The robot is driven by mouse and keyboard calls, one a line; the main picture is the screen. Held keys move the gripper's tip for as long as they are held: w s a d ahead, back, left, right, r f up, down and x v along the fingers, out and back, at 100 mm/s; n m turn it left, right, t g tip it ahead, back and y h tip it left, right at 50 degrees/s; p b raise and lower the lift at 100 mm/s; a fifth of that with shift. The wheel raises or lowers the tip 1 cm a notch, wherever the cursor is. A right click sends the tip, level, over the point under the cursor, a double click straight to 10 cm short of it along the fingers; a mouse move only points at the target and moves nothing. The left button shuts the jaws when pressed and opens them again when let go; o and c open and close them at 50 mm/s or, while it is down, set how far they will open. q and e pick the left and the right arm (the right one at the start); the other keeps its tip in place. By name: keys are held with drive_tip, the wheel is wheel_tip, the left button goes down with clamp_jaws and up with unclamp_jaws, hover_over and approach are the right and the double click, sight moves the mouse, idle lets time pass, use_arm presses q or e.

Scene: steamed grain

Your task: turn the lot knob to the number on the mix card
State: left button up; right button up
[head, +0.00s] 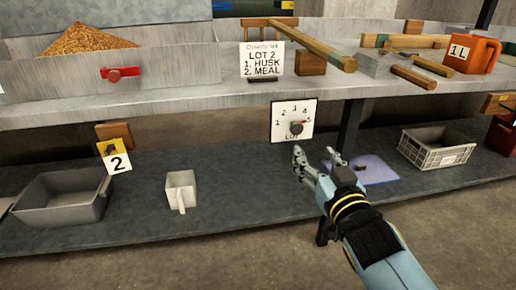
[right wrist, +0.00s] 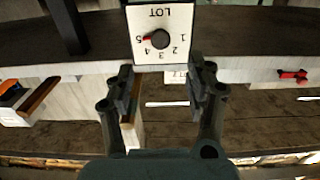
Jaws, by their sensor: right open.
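The mix card (head: 263,61) stands on the upper shelf and reads LOT 2, 1. HUSK, 2. MEAL. The lot knob (head: 296,127) is a dark round knob on a white dial plate (head: 280,133) numbered 1 to 5, on the front of the shelf. In the right wrist view the knob (right wrist: 159,39) appears upside down, its red mark at 5. My right gripper (head: 315,153) is open and empty, below and in front of the dial plate. In the right wrist view its fingers (right wrist: 160,85) are apart and do not touch the knob. My left gripper is not in view.
A grey tub (head: 62,200), a white scoop (head: 181,190), a blue mat (head: 378,172) and a grey crate (head: 437,148) are on the lower shelf.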

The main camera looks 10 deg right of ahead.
sight(297, 131)
drive_tip(key=w+b, duration=0.1)
drive_tip(key=w, duration=0.8)
drive_tip(key=shift+a+b, duration=0.2)
drive_tip(key=shift+b, duration=0.1)
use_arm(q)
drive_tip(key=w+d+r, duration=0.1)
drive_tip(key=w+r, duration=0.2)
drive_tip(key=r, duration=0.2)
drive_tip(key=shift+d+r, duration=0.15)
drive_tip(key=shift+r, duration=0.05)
use_arm(e)
drive_tip(key=shift+w, duration=0.6)
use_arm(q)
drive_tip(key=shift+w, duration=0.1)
use_arm(e)
clamp_jaws()
